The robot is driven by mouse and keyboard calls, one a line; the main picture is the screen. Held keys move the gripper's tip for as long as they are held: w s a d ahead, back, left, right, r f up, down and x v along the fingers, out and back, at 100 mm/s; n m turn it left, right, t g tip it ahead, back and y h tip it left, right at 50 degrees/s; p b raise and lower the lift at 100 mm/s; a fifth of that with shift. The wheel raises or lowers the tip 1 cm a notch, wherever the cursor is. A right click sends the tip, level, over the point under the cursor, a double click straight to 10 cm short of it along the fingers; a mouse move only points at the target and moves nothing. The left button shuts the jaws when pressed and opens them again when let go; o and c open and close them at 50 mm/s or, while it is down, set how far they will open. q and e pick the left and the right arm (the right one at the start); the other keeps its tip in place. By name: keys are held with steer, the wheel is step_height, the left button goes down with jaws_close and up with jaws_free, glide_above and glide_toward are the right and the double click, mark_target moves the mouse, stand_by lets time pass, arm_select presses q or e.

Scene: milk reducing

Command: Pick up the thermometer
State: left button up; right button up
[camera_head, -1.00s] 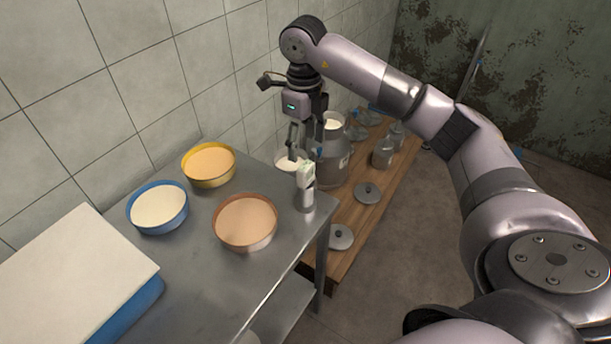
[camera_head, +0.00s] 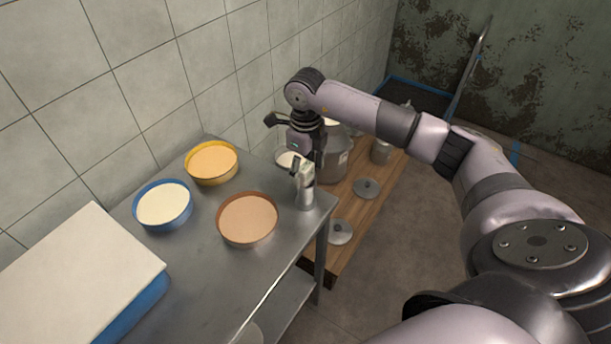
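A small whitish upright device, which looks like the thermometer (camera_head: 307,172), stands in a small metal cup (camera_head: 305,198) near the far right corner of the metal table. My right gripper (camera_head: 299,168) comes down from above, just behind and beside the device's top. Its fingers are small, dark and partly hidden by the device, so I cannot tell whether they touch it or how far apart they are. My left gripper is not in view.
The metal table (camera_head: 215,268) holds a yellow-rimmed tub (camera_head: 211,161), a blue-rimmed tub (camera_head: 163,204), a brown tub (camera_head: 247,218) and a white-topped blue box (camera_head: 75,275). A white bowl (camera_head: 286,159) and a milk can (camera_head: 334,160) stand behind. Lids lie on a wooden platform (camera_head: 352,210).

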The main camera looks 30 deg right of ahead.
steer(key=c, duration=1.2)
steer(key=shift+r, duration=0.1)
step_height(320, 180, up, 26)
steer(key=p, duration=0.4)
stand_by(0.4)
